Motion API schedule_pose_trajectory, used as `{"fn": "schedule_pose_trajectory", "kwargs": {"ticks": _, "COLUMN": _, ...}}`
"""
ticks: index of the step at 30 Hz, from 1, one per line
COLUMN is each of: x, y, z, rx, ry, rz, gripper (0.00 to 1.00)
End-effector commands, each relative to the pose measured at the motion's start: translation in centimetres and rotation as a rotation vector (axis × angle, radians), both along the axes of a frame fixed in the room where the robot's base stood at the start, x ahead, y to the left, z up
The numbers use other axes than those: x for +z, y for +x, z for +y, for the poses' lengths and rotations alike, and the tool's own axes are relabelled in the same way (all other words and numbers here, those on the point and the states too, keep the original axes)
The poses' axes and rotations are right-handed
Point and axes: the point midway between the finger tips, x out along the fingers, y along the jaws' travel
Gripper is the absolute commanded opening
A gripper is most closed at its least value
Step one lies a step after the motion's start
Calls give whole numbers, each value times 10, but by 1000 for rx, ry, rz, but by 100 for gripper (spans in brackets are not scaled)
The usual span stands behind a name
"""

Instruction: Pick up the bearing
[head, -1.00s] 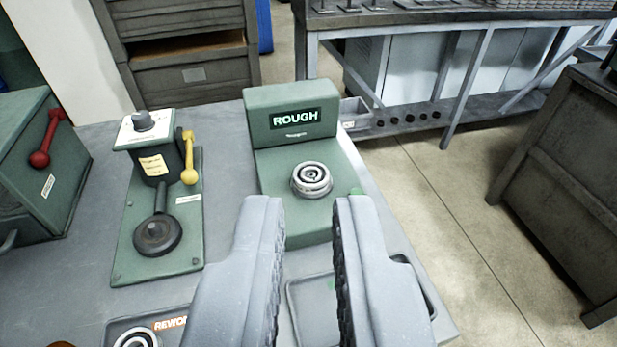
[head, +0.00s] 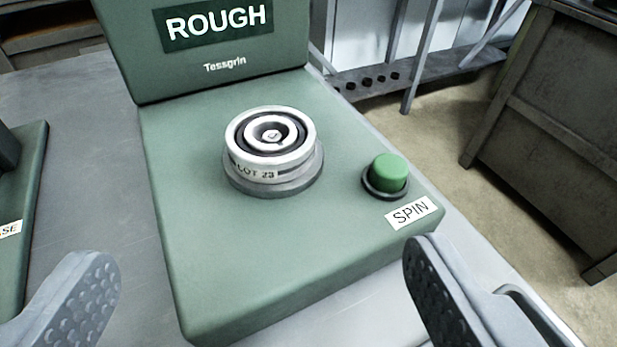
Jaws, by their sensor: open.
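The bearing (head: 270,138) is a silver ring with dark inner grooves and the marking "LOT 23" on its side. It sits on a round grey seat (head: 275,187) on top of the green ROUGH machine (head: 200,240). My gripper (head: 262,275) is open and empty. Its two fingers are wide apart at the lower left and lower right of the view, on the near side of the bearing and not touching it.
A green button (head: 389,172) with a SPIN label (head: 408,212) stands just right of the bearing. The machine's upright ROUGH panel (head: 215,45) rises behind it. Another green plate (head: 22,190) shows at the left edge. Grey tabletop (head: 85,140) lies clear between them.

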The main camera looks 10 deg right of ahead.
Motion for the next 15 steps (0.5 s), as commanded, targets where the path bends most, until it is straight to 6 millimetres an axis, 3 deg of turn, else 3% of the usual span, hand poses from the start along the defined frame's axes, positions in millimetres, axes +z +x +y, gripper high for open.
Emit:
{"fn": "schedule_pose_trajectory", "kwargs": {"ticks": 8, "x": -9, "y": 18, "z": -3, "rx": -2, "ry": -1, "rz": 1, "gripper": 82}}
{"fn": "schedule_pose_trajectory", "kwargs": {"ticks": 15, "x": -21, "y": 48, "z": -7, "rx": -2, "ry": 0, "rz": 1, "gripper": 82}}
